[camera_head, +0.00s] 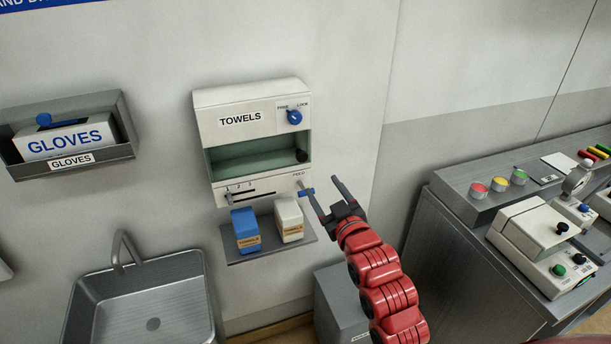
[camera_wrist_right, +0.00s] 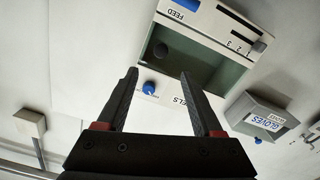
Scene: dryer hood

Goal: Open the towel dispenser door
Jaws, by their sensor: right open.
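The white towel dispenser (camera_head: 215,100) is on the wall, labelled TOWELS. A blue FREE/LOCK knob (camera_head: 294,117) is at its upper right. Below is a greenish recessed window (camera_head: 245,157) with a black knob (camera_head: 301,156) at its right end. A blue FEED lever (camera_head: 307,192) is at the lower right, partly overlapped by a finger. My right gripper (camera_head: 318,183) is open and empty, in front of the dispenser's lower right side. In the right wrist view my gripper (camera_wrist_right: 158,76) shows spread fingers, with the blue knob (camera_wrist_right: 150,87) seen between them, apart from both.
A blue pack (camera_head: 245,229) and a white pack (camera_head: 289,218) stand on a shelf (camera_head: 268,246) below the dispenser. A glove box holder (camera_head: 118,152) hangs left, above a steel sink (camera_head: 90,300). A grey bin (camera_head: 340,300) and a console (camera_head: 470,250) stand right.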

